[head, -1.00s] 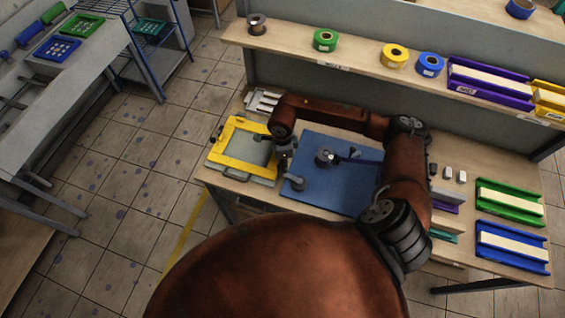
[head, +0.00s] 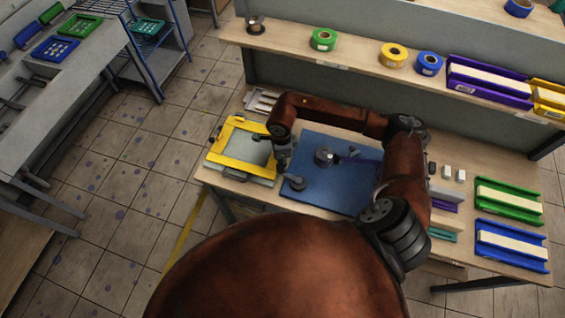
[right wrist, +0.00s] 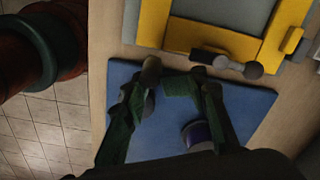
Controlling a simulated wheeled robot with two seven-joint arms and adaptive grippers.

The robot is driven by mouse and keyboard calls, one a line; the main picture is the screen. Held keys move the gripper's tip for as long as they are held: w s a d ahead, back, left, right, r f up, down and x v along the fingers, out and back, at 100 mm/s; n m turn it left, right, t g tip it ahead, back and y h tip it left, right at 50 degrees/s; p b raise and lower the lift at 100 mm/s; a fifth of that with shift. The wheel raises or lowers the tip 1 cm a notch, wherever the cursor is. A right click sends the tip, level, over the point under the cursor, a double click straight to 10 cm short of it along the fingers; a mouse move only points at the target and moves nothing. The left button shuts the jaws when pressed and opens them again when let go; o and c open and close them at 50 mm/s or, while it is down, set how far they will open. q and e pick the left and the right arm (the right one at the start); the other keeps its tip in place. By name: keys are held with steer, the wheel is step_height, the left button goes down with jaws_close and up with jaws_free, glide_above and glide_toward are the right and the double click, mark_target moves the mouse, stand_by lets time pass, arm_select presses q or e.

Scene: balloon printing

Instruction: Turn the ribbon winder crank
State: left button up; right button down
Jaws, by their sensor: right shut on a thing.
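The ribbon winder stands on a blue mat (head: 335,200). Its grey spool (head: 325,157) has purple ribbon running right, partly behind my arm; the spool also shows in the right wrist view (right wrist: 197,135). A grey round crank part (head: 295,183) lies to its lower left and appears as a small grey cylinder in the right wrist view (right wrist: 150,72). My right gripper (head: 284,164) points down at the mat's left edge. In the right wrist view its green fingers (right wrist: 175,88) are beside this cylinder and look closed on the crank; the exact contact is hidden. My left gripper is out of view.
A yellow frame (head: 225,165) lies just left of the mat, with a grey lever (right wrist: 228,63) near its edge. Green (head: 508,218) and blue (head: 512,262) trays lie at the right. Ribbon rolls stand on the shelf (head: 290,38) behind.

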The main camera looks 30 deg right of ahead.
steer(key=shift+w+a+r, duration=0.2)
steer(key=shift+w+r, duration=0.15)
steer(key=shift+w, duration=0.05)
stand_by(0.4)
steer(key=c, duration=1.8)
jaws_free()
steer(key=shift+a, duration=0.1)
steer(key=shift+f, duration=0.1)
steer(key=shift+s, duration=0.1)
step_height(320, 180, up, 12)
steer(key=shift+c, duration=0.5)
